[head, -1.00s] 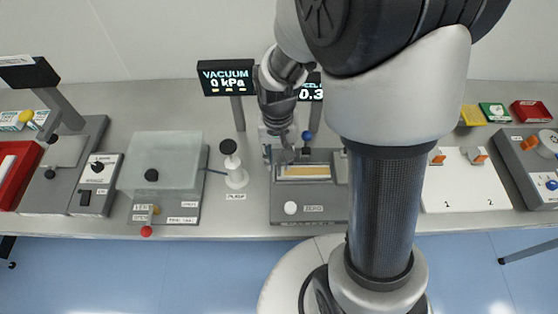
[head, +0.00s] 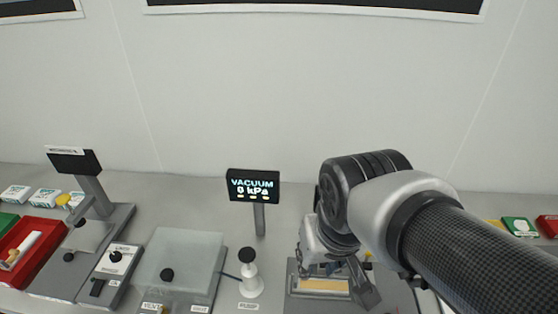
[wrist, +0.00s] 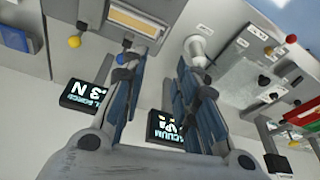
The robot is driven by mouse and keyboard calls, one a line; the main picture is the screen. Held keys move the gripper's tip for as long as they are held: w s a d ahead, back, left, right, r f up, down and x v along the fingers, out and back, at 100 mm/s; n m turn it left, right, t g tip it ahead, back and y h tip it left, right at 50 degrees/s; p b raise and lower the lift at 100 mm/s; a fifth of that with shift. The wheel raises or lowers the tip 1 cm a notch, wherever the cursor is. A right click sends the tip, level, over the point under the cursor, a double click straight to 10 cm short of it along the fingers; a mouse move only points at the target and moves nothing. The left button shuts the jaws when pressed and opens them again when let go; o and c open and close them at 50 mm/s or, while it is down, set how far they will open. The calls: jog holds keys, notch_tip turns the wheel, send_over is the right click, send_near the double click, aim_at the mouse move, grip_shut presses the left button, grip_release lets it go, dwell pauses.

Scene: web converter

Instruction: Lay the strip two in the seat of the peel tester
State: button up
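The peel tester (head: 291,290) is a grey block at the lower middle of the head view. A tan strip (head: 322,285) lies flat in its slot; its number cannot be read. In the wrist view, the tester (wrist: 172,8) and tan strip (wrist: 138,21) show at the top. My gripper (head: 333,272) is over the tester in the head view. In the wrist view, my gripper (wrist: 172,45) has its fingers spread, with nothing between them. The tester's right part is hidden behind my gripper and arm in the head view.
A white post with a black knob (head: 249,275) stands left of the tester. Further left is a clear-covered vacuum box (head: 180,265). The vacuum display (head: 253,187), reading 0 kPa, stands behind. A red tray (head: 35,250) is at far left.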

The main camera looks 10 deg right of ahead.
jog(key=shift+n+t, duration=0.6)
jog(key=shift+t, duration=0.1)
jog(key=s, duration=0.1)
jog(key=s+r, duration=0.1)
jog(key=s, duration=0.3)
jog(key=shift+r, duration=0.4)
jog(key=shift+f, duration=0.1)
jog(key=shift+f+b, duration=0.75)
jog(key=shift+b, duration=0.15)
jog(key=shift+a, duration=0.1)
